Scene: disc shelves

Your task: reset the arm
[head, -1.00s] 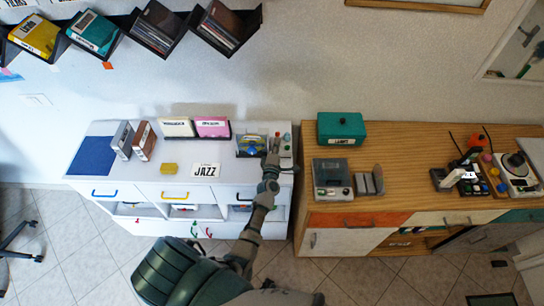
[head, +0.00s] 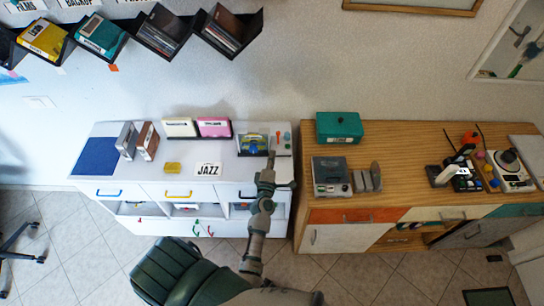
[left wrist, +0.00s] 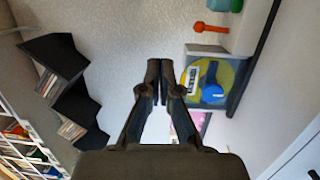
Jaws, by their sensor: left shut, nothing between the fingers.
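My left arm reaches up from the bottom of the head view, and its gripper (head: 271,156) is over the right end of the white cabinet (head: 150,190). In the left wrist view the two dark fingers (left wrist: 165,75) are together and hold nothing. Beyond them is a disc case with a yellow and blue picture (left wrist: 212,84); it also shows in the head view (head: 252,144), just left of the gripper. I cannot tell the gap between the fingers and the case. My right gripper is not in view.
A wooden cabinet (head: 410,150) with a teal box (head: 339,127) stands to the right. Black wall shelves (head: 235,48) hang at the upper left.

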